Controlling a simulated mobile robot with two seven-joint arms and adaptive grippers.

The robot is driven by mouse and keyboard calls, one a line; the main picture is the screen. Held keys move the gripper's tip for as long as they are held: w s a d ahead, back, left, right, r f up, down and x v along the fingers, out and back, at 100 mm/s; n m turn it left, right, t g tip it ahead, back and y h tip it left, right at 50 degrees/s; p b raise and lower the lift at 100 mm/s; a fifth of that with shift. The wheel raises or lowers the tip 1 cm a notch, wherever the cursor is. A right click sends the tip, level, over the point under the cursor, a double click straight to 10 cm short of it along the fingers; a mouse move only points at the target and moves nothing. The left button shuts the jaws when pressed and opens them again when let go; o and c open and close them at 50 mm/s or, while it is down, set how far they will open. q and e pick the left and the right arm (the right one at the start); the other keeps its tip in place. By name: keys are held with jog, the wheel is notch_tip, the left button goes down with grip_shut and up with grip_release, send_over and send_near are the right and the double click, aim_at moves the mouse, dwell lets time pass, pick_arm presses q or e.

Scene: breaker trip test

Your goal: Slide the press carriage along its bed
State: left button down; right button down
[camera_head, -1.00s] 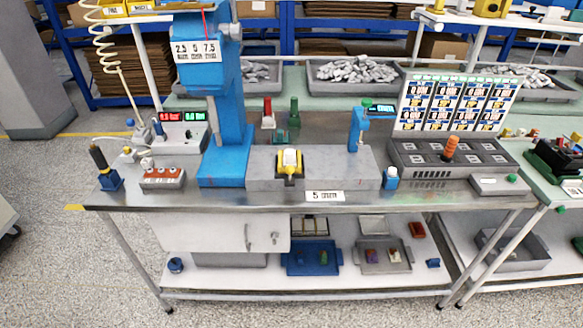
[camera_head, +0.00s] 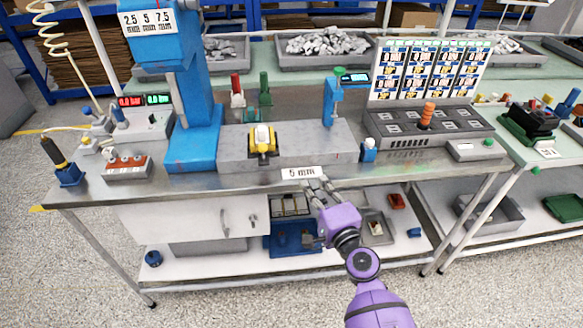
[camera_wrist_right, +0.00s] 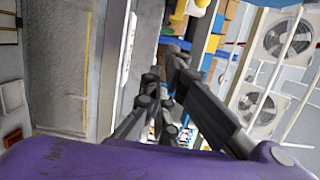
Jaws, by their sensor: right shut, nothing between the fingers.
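The press carriage, a yellow block with a pale piece on it (camera_head: 262,141), sits on the grey bed (camera_head: 315,142) right of the blue press column (camera_head: 200,110). My right gripper (camera_head: 318,187) is in front of the bench's front edge, just below the "5 mm" label (camera_head: 301,172). It is apart from the carriage, below and to its right in the picture. Its fingers are shut with nothing between them; they also show in the right wrist view (camera_wrist_right: 165,75). The carriage cannot be made out in that view. My left gripper is out of view.
A blue gauge post (camera_head: 331,103) stands at the bed's right end, with a small blue-and-white item (camera_head: 369,150) beside it. A grey panel with an orange knob (camera_head: 426,116) is further right. A switch box (camera_head: 126,166) stands at left. A lower shelf holds trays.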

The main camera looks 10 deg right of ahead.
jog(key=x, duration=1)
jog(key=shift+w+a, duration=0.2)
jog(key=a, duration=0.2)
jog(key=shift+s+a, duration=0.15)
jog(key=shift+a, duration=0.65)
